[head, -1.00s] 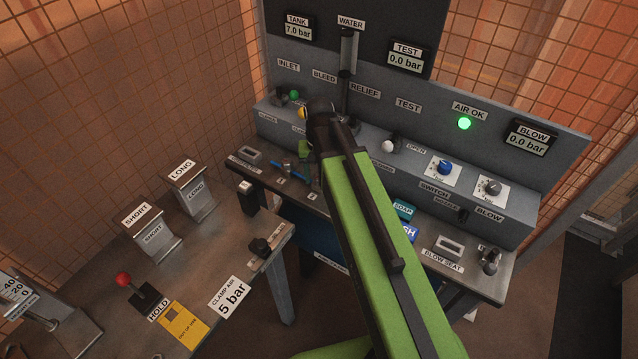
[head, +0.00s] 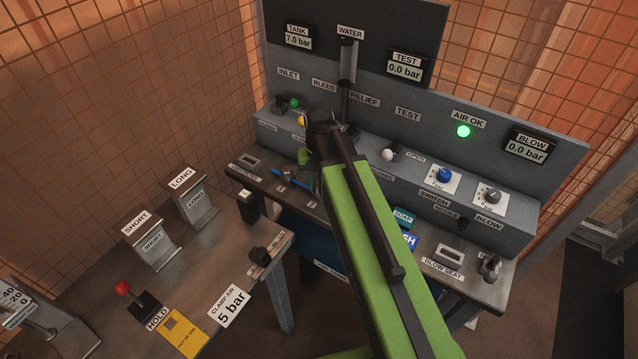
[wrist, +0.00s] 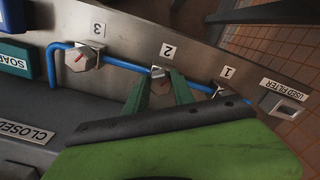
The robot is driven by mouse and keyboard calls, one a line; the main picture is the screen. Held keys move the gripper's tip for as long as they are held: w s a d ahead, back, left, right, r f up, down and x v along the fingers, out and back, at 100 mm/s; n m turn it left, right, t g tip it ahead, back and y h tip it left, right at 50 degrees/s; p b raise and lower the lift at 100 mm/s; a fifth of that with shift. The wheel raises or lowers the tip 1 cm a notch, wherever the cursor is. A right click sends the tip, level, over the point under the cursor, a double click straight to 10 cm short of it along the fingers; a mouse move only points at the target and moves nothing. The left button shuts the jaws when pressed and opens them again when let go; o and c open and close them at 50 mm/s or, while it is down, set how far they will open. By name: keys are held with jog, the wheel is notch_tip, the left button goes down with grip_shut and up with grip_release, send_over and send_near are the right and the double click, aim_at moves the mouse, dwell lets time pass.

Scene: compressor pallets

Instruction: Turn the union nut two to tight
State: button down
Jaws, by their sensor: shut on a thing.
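Union nut two (wrist: 159,72) is a grey metal nut on the blue pipe (wrist: 122,64), below the upside-down "2" label in the wrist view. My gripper (wrist: 160,78) is shut on this nut, one green finger on each side. The fingers hide part of the nut, and a small reddish patch shows between them. In the head view the blue pipe (head: 290,178) lies left of my gripper, and my arm hides the nut.
Nut three (wrist: 82,57), with a red mark, sits left along the pipe in the wrist view. A fitting by label 1 (wrist: 221,91) is at the right. A used-filter slot (wrist: 288,94) and a blue-green soap block (wrist: 15,58) flank them.

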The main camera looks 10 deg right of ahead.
aim_at(318, 185)
jog(key=m, duration=0.6)
jog(key=shift+w+a, duration=0.1)
jog(key=m, duration=0.5)
jog(key=shift+m, duration=0.4)
dwell(0.3)
jog(key=c, duration=1.1)
grip_release()
jog(key=shift+o, duration=0.2)
jog(key=shift+r, duration=0.15)
notch_tip(318, 185, up, 17)
jog(key=p, duration=1.7)
